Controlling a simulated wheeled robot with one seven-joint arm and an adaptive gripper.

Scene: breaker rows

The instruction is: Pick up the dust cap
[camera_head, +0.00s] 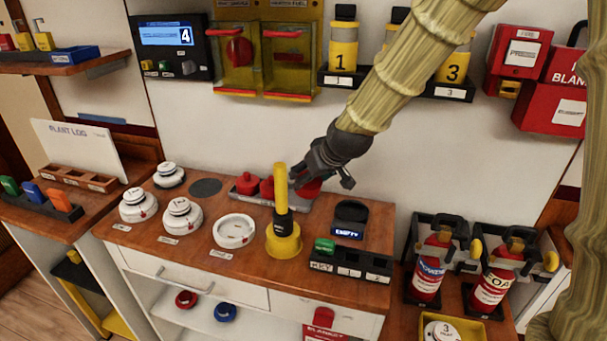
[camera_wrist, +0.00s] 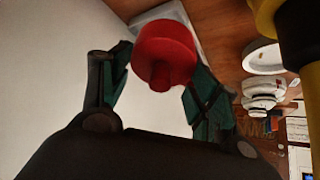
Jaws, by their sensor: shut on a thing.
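A red dust cap (camera_wrist: 165,48), round with a short stem, sits between the two green-padded fingers of my gripper (camera_wrist: 158,75) in the wrist view. My gripper is shut on it. In the head view my gripper (camera_head: 312,178) reaches down at the right end of a grey tray (camera_head: 293,206), and the red cap (camera_head: 309,189) shows just below the fingers. Two more red pieces, one at the left (camera_head: 246,183) and one in the middle (camera_head: 267,187), are on the tray. I cannot tell whether the held cap still touches the tray.
A yellow stand with a tall black-and-yellow handle (camera_head: 283,215) stands close in front of the tray. White round detectors (camera_head: 182,216) are to the left. A black holder marked EMPTY (camera_head: 350,218) is to the right. Numbered canisters (camera_head: 343,50) hang on the wall above.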

